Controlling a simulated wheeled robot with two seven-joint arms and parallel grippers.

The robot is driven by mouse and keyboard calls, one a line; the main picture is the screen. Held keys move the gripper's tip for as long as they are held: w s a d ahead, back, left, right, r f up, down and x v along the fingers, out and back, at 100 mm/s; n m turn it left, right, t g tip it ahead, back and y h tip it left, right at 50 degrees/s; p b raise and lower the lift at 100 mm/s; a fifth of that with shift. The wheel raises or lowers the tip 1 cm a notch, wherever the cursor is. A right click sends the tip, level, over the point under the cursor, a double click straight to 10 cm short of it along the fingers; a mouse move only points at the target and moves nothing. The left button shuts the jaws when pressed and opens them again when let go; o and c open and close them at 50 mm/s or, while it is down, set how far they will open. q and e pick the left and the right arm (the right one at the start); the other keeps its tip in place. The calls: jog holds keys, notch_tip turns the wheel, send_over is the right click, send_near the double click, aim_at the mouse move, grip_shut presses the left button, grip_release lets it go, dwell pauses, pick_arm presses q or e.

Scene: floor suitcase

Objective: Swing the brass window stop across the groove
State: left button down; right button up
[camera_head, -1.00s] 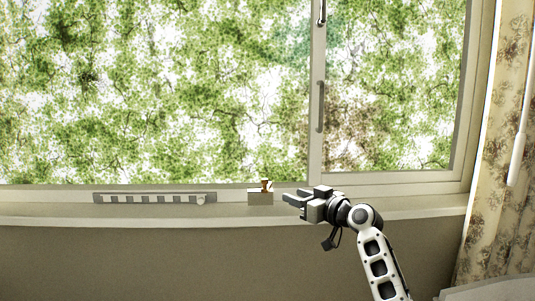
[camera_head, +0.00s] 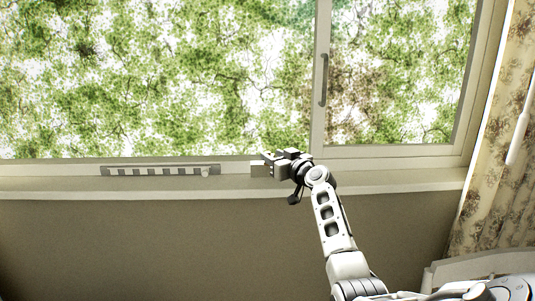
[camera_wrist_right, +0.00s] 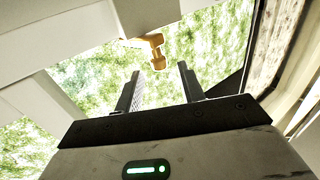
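The brass window stop (camera_wrist_right: 154,46) shows in the right wrist view as a small bent golden piece on a pale block (camera_wrist_right: 148,16). In the head view the block (camera_head: 258,170) stands on the sill, and the brass piece is hidden by my right gripper (camera_head: 268,158). In the right wrist view my right gripper (camera_wrist_right: 160,74) is open, its two dark fingers apart with nothing between them. The stop lies just beyond the fingertips, roughly in line with the gap. I cannot make out the groove clearly. My left gripper is not in view.
A pale slotted strip (camera_head: 160,171) with a small knob lies along the sill to the left. The window frame (camera_head: 318,110) with a handle (camera_head: 323,80) rises behind. A patterned curtain (camera_head: 490,170) hangs at the right. The sill right of my gripper is clear.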

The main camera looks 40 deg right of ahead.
aim_at(269, 153)
jog(key=shift+w+d, duration=0.2)
jog(key=shift+w, duration=0.8)
jog(key=shift+w+d, duration=0.15)
jog(key=shift+w, duration=0.85)
jog(key=shift+b, duration=0.35)
grip_shut()
